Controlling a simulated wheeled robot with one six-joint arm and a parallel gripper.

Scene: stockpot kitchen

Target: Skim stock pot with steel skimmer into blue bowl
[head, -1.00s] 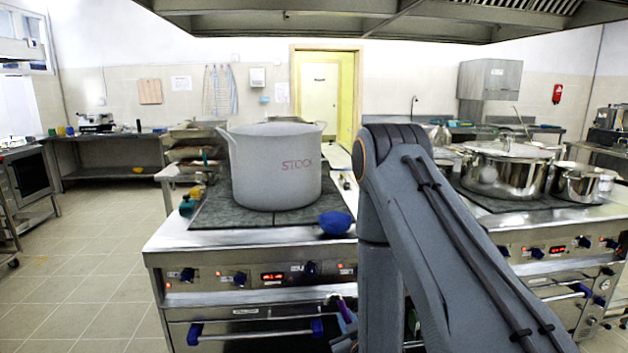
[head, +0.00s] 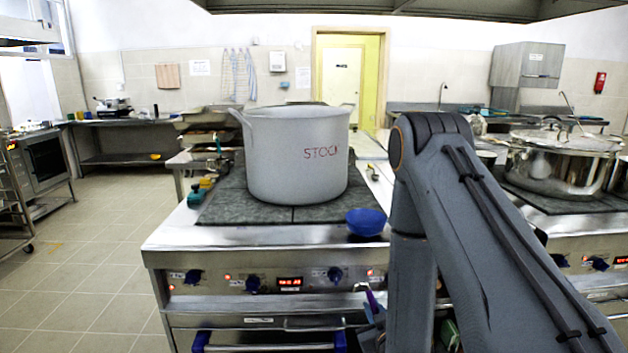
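The stock pot (head: 297,170), tall, pale grey and marked STOCK in red, stands upright on the dark hob of the near range. I cannot see into it from this height. The blue bowl (head: 366,222) sits at the hob's front edge, right of the pot and apart from it. My arm rises at the right and bends downward at its elbow. Its lower end is partly cut off at the bottom, beside small grey and purple parts in front of the range. I cannot make out my gripper's fingers there. I cannot make out the steel skimmer.
The range front (head: 250,281) with its knobs faces me. Small green and yellow items (head: 199,191) stand at the hob's left edge. A lidded steel pot (head: 560,165) stands on another range at right. Tiled floor (head: 95,250) is free at left.

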